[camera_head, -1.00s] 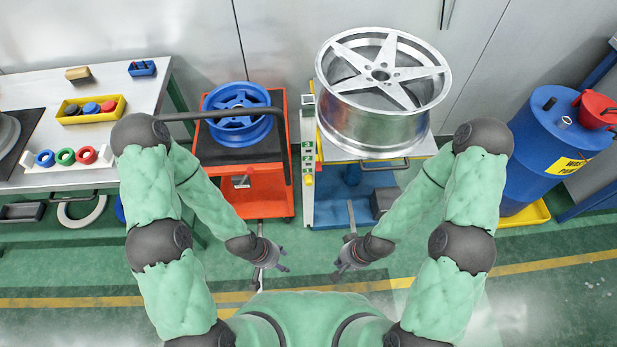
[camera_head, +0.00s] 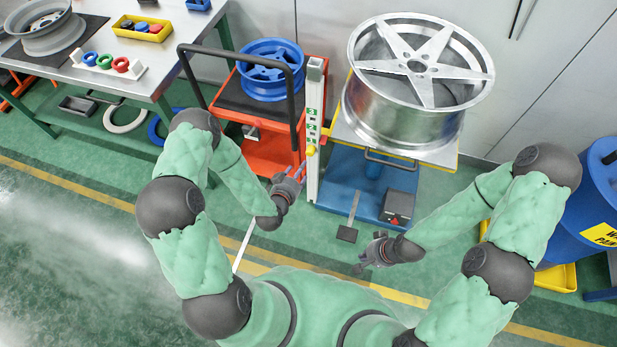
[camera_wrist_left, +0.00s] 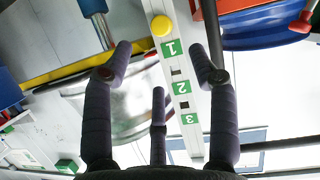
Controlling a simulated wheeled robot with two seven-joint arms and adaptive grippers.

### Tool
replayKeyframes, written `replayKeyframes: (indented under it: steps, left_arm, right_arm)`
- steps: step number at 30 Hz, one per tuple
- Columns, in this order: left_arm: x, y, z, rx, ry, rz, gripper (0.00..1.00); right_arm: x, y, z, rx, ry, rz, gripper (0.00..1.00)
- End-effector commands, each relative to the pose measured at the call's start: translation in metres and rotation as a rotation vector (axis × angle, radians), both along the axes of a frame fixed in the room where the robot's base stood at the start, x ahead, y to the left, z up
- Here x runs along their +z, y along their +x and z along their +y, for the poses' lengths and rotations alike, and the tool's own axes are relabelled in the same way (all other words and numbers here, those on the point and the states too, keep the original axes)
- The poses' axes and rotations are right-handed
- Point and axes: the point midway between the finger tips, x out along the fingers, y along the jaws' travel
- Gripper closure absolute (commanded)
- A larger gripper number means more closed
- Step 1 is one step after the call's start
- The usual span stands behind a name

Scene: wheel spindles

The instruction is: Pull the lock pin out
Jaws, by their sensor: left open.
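The lock pin shows as a yellow round knob (camera_head: 310,150) low on a white upright post (camera_head: 316,110) beside the blue lift cart. In the left wrist view the yellow knob (camera_wrist_left: 161,26) sits at the end of the post's green 1-2-3 marks, beyond and between my fingertips. My left gripper (camera_head: 291,177) is open and empty, just below and left of the knob in the head view. Its spread fingers (camera_wrist_left: 162,52) show in the wrist view, apart from the knob. My right gripper (camera_head: 366,254) looks open and empty, low in front of the blue cart.
A large silver wheel (camera_head: 418,95) rests on the blue lift cart (camera_head: 345,190). The cart has a pedal (camera_head: 347,234) at its front. A red trolley (camera_head: 270,155) with a black handle and a blue wheel (camera_head: 268,70) stands close left of the post.

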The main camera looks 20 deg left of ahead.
Motion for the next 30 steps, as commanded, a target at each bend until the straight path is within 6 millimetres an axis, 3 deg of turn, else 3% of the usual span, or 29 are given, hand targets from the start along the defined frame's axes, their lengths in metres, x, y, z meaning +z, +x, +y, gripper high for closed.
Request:
replayKeyframes:
  steps: [5,21,30]
  left_arm:
    - [-0.006,0.014,-0.002,-0.002,0.002,-0.006,0.41]
    - [-0.037,0.088,-0.009,-0.001,0.0,-0.003,0.41]
    - [-0.04,0.099,-0.01,-0.001,0.0,-0.001,0.41]
  right_arm:
    - [-0.006,0.0,0.0,0.001,0.0,0.001,1.0]
    - [-0.035,0.0,0.0,0.0,0.0,0.001,1.0]
    - [-0.038,0.0,0.0,0.0,0.0,0.0,1.0]
